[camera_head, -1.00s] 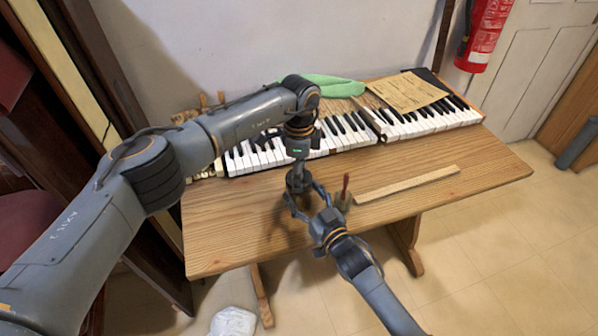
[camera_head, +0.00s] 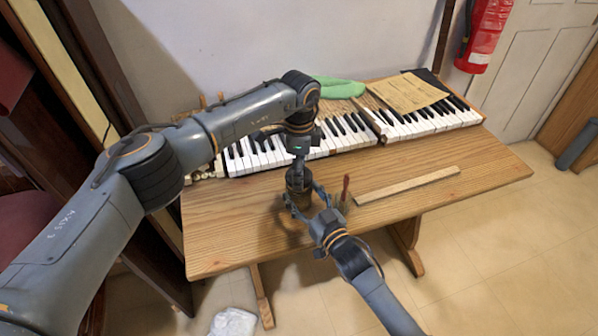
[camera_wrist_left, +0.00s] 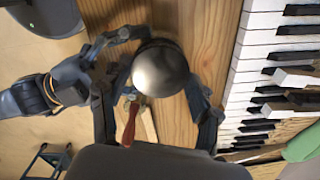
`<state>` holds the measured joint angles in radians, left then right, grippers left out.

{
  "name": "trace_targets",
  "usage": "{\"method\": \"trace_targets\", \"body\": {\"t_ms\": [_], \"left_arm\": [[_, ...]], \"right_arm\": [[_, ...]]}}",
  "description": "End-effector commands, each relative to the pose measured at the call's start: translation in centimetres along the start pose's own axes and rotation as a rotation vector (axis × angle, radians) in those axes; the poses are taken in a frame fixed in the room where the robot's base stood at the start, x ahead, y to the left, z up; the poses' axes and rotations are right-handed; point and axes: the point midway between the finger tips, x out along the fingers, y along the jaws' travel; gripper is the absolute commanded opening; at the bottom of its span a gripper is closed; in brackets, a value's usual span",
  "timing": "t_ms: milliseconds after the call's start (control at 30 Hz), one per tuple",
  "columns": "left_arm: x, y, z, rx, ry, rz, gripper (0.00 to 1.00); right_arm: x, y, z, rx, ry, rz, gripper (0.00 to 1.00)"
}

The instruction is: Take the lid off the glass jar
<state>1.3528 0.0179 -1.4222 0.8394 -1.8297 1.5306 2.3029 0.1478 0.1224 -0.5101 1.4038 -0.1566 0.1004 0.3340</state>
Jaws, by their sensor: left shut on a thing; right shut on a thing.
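The lid (camera_wrist_left: 160,68) shows in the left wrist view as a round, dark, shiny metal top between my left gripper's fingers. My left gripper (camera_head: 299,168) comes down from above and is shut on the lid. The glass jar (camera_head: 296,182) stands on the wooden table, mostly hidden behind the grippers. My right gripper (camera_head: 303,200) reaches in from the front right and is shut on the jar; its fingers also show in the left wrist view (camera_wrist_left: 108,58). Whether the lid is apart from the jar I cannot tell.
Piano keys (camera_head: 350,133) run along the back of the table (camera_head: 460,205). The table's front left is clear.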

Motion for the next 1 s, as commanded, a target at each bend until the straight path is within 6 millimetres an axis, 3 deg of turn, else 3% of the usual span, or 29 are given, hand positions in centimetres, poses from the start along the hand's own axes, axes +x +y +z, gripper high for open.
{"method": "trace_targets", "body": {"t_ms": [667,1000], "left_arm": [[-1.2,0.0,0.0,0.0,0.0,0.0,0.25],[-4.7,-0.1,0.1,0.0,0.0,-0.003,0.25]], "right_arm": [[0.0,0.0,0.0,0.0,-0.001,0.0,0.0],[0.0,0.0,0.0,0.0,-0.001,0.0,0.0]]}}
